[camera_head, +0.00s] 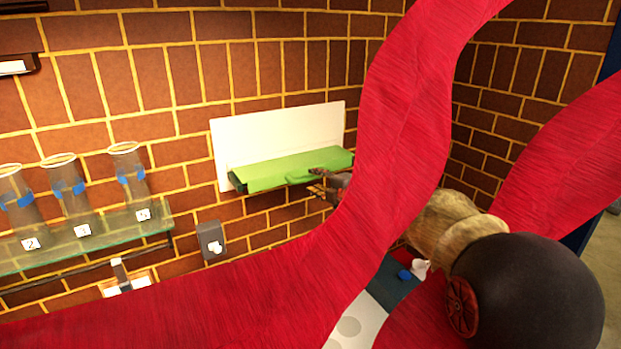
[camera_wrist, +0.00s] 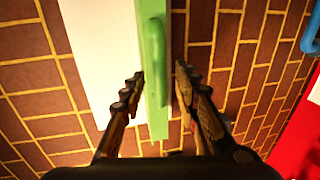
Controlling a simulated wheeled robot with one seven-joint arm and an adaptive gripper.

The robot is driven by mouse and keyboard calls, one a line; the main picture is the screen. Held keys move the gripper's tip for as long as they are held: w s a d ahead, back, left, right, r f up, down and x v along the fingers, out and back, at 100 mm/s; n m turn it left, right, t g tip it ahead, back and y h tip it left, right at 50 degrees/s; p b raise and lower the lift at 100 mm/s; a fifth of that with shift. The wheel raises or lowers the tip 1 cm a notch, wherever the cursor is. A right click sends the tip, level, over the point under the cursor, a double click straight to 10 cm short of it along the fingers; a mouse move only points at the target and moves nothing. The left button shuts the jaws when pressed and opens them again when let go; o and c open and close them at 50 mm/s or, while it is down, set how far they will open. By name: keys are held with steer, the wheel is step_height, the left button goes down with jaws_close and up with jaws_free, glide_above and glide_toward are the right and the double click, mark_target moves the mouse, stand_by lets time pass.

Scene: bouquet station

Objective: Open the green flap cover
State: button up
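The green flap cover (camera_head: 285,171) sits at the lower edge of a white panel (camera_head: 260,139) on the brick wall. In the head view it stands out from the wall as a narrow sloped lid. In the wrist view the flap (camera_wrist: 146,120) runs upright in the picture, with a raised green handle (camera_wrist: 155,60) on it. My gripper (camera_head: 320,190) is at the right part of the flap, close to its front edge. In the wrist view my gripper (camera_wrist: 157,80) has its fingers apart, one on each side of the handle's lower end. I cannot tell whether either finger touches it.
A glass shelf (camera_head: 95,236) on the left wall holds numbered clear vases (camera_head: 70,195). A grey wall box (camera_head: 211,240) with a white mark is below the flap. Red cloth-like bands cover much of the head view. A blue handle (camera_wrist: 311,30) shows at the right in the wrist view.

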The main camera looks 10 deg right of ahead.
mark_target(311, 179)
steer(key=shift+x, duration=2.1)
steer(key=c, duration=0.7)
jaws_close()
